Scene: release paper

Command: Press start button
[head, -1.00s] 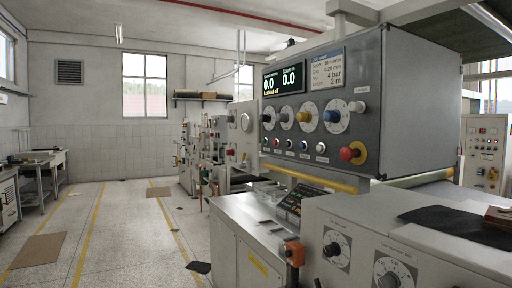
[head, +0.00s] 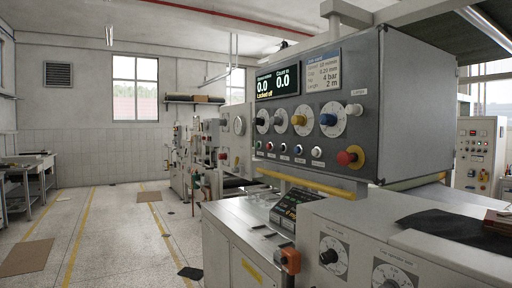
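A grey control panel (head: 345,100) stands at the right of the head view on a large machine. It carries a row of small round push buttons (head: 300,149) with labels too small to read, so I cannot tell which is the start button. The white-faced button (head: 317,152) is at the row's right end. A red knob on a yellow base (head: 350,157) sits to its right. Above are several round dials (head: 302,120) and a display (head: 278,82) reading 0.0 twice, with "Locked off" in yellow. Neither of my grippers is in view.
A yellow bar (head: 306,181) runs below the panel. A grey cabinet with dials (head: 362,250) and a metal worktop (head: 240,217) with an orange part (head: 288,261) stand in front. The floor (head: 115,235) at left is mostly open, with a brown mat (head: 27,257).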

